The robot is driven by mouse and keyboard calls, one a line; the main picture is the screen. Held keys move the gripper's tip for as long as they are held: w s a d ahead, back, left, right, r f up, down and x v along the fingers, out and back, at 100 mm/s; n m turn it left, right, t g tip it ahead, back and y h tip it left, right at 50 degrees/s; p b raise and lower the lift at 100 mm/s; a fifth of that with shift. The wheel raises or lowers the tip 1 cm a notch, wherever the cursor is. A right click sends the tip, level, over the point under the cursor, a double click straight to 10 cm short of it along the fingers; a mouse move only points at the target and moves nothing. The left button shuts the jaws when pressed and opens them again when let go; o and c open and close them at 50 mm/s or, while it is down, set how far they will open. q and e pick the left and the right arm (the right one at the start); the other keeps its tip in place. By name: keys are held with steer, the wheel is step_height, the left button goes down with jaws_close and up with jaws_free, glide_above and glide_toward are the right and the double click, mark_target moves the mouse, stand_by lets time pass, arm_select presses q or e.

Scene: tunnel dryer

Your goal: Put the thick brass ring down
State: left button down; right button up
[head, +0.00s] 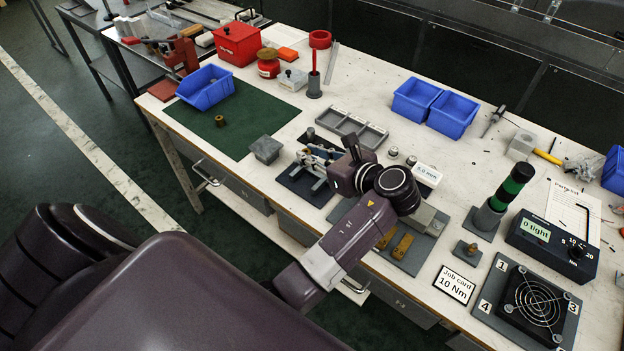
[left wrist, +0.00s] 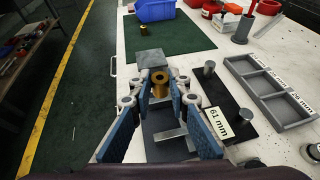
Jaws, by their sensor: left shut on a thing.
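My left gripper (head: 318,163) is over the dark plate near the front edge of the bench. In the left wrist view the gripper (left wrist: 160,88) has its blue-padded fingers on either side of the thick brass ring (left wrist: 159,78), shut on it. The ring's round hole faces up towards the camera. In the head view the held ring is hard to make out among the fingers. A second, smaller-looking brass ring (head: 220,121) stands on the green mat (head: 240,138); it also shows in the left wrist view (left wrist: 202,28). My right gripper is not in view.
A grey block (head: 266,149) lies just beyond the gripper. A short post (left wrist: 209,68) stands on the dark plate (left wrist: 200,100), beside a grey divided tray (head: 347,128). A blue bin (head: 206,88) stands at the mat's far left. Much of the mat is bare.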

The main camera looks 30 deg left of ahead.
arm_select(q)
step_height(320, 180, down, 4)
steer(key=shift+r, duration=0.2)
steer(key=shift+f, duration=0.65)
step_height(320, 180, down, 4)
steer(key=shift+r+b, duration=0.1)
steer(key=shift+b, duration=0.3)
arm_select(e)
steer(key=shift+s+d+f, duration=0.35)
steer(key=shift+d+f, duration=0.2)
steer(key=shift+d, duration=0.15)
arm_select(q)
steer(key=c, duration=2.3)
jaws_free()
steer(key=shift+f, duration=0.3)
steer(key=o, duration=0.5)
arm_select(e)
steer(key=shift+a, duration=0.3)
